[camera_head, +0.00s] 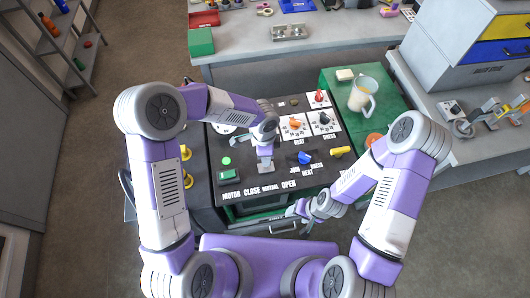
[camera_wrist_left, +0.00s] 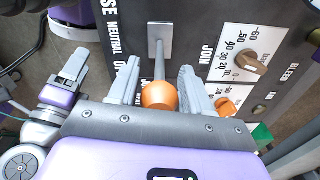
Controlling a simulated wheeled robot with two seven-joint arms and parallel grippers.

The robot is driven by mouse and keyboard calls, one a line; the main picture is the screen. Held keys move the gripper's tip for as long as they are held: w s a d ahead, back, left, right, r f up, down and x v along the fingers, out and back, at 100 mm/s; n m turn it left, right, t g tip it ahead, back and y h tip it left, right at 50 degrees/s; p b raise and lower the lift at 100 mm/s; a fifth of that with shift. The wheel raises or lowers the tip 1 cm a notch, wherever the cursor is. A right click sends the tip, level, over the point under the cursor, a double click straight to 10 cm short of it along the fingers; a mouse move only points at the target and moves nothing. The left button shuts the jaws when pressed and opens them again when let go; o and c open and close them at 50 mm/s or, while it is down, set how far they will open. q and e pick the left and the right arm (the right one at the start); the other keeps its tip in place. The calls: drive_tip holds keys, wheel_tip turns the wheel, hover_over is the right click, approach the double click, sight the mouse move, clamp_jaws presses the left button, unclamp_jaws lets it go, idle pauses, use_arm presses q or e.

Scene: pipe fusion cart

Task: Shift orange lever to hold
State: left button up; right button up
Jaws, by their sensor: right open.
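The orange lever has a round orange knob (camera_wrist_left: 159,96) on a thin grey rod rising from a grey plate (camera_wrist_left: 159,38) in the dark panel, and it shows clearly in the left wrist view. My left gripper (camera_wrist_left: 158,75) has its two fingers apart on either side of the knob, with narrow gaps visible. In the head view my left gripper (camera_head: 265,152) hangs over the panel's middle and hides the knob. The letters CLOSE, NEUTRAL and OPEN run along the panel's near edge. My right gripper (camera_head: 300,210) is open and empty at the cart's near edge.
The panel also carries a green switch (camera_head: 228,175), a blue knob (camera_head: 304,158), a yellow knob (camera_head: 340,151) and dials (camera_head: 294,126). A pitcher (camera_head: 361,95) stands on the green surface at right. A workbench (camera_head: 240,55) lies behind. Floor at far left is clear.

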use_arm(q)
drive_tip(key=shift+o, duration=0.8)
drive_tip(key=r, duration=0.3)
drive_tip(key=r+p, duration=0.1)
drive_tip(key=r, duration=0.3)
drive_tip(key=shift+a+r, duration=0.2)
drive_tip(key=shift+r, duration=0.1)
